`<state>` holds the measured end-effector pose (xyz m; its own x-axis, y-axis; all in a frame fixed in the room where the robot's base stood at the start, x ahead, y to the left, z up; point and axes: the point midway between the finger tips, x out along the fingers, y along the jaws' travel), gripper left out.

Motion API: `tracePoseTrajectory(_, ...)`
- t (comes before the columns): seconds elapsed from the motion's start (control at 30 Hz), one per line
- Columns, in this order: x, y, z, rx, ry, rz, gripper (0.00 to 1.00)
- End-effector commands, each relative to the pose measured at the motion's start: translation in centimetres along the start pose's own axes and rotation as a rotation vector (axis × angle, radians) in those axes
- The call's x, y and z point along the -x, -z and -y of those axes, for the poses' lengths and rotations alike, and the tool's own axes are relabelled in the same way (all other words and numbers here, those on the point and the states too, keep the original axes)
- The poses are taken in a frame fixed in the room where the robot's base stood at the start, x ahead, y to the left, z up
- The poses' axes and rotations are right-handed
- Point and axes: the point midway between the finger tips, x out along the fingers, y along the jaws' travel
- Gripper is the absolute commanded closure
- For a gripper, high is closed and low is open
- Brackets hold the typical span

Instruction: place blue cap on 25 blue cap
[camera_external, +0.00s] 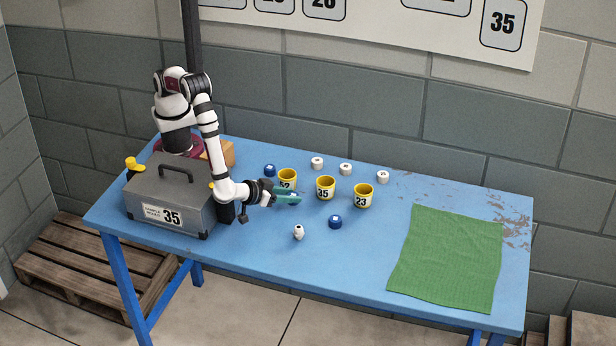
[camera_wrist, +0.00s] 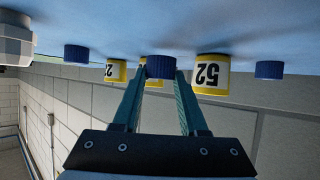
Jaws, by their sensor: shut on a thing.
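My gripper (camera_external: 290,197) is shut on a blue cap, held between its teal fingertips above the table in front of the yellow cups. The held blue cap (camera_wrist: 160,66) shows clearly in the wrist view. In the wrist view, the fingers and held cap partly hide the middle cup.
Three white caps (camera_external: 346,168) sit behind the cups. A small white object (camera_external: 298,232) stands at the front. A green cloth (camera_external: 447,260) covers the table's right part. A grey case (camera_external: 170,198) marked 35 stands at the left. The front middle is mostly clear.

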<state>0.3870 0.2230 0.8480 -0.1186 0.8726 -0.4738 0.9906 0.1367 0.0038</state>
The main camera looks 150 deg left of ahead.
Motion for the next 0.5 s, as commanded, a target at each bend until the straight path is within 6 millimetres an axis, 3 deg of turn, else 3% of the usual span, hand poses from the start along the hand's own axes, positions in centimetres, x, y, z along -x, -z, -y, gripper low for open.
tracePoseTrajectory(0.1, -0.59, -1.16, 0.0, -0.001, -0.001, 0.001, 1.0)
tracePoseTrajectory(0.4, -0.68, -1.35, -0.01, -0.001, -0.001, 0.001, 1.0)
tracePoseTrajectory(0.43, -0.68, -1.35, -0.02, -0.001, -0.002, 0.001, 0.54)
tracePoseTrajectory(0.5, -0.67, -1.32, -0.02, -0.001, -0.002, 0.001, 0.42)
